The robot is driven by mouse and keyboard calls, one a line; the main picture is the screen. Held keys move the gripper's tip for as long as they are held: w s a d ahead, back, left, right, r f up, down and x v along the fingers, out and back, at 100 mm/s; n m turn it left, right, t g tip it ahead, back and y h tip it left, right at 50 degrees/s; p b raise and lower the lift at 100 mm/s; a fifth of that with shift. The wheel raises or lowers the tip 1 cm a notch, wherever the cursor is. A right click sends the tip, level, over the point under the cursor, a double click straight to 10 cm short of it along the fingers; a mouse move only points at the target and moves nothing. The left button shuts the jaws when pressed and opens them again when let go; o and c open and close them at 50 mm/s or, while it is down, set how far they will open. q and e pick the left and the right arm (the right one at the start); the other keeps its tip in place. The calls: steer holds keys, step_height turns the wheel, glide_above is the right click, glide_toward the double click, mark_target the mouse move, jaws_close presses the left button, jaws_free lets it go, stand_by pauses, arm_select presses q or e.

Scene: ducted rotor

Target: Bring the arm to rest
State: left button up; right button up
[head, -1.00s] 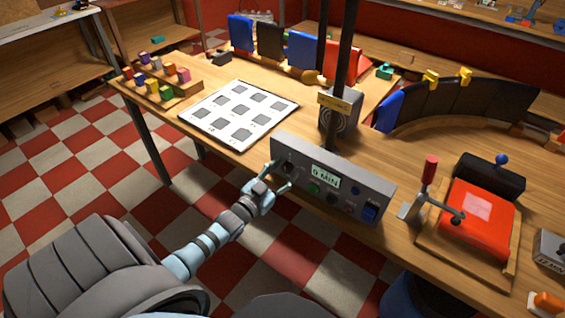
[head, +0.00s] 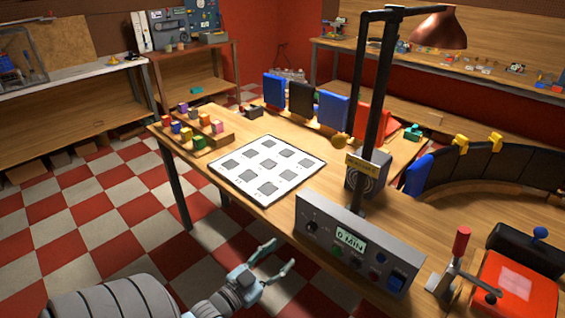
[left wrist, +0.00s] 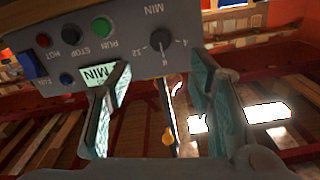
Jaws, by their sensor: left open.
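My left gripper (head: 274,262) is open and empty in the head view. It hangs over the floor, in front of the bench edge and to the lower left of the grey control box. Nothing is between the fingers. My right gripper is not in view.
Checkered floor (head: 90,220) in front of the bench is clear.

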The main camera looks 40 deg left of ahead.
arm_select(q)
steer(key=s+a+f+g+y, duration=0.1)
steer(key=s+f+g, duration=0.2)
steer(key=s+f, duration=0.35)
steer(key=s+a+f+n+g, duration=0.1)
steer(key=s+f+g, duration=0.25)
steer(key=f, duration=0.65)
steer(key=s+a+f+g+y, duration=0.1)
steer(key=s+f+g, duration=0.35)
steer(key=f, duration=0.45)
steer(key=s+d+f+g, duration=0.3)
steer(key=s+d+f, duration=0.2)
steer(key=s, duration=0.3)
steer(key=s+d+f+g+h, duration=0.1)
steer(key=s+d+f+g, duration=0.1)
steer(key=s+d+f, duration=0.4)
steer(key=s+d, duration=0.2)
steer(key=s, duration=0.1)
steer(key=shift+s+f+n+g+h, duration=0.2)
steer(key=shift+n+g+h, duration=0.1)
steer(key=shift+g, duration=0.1)
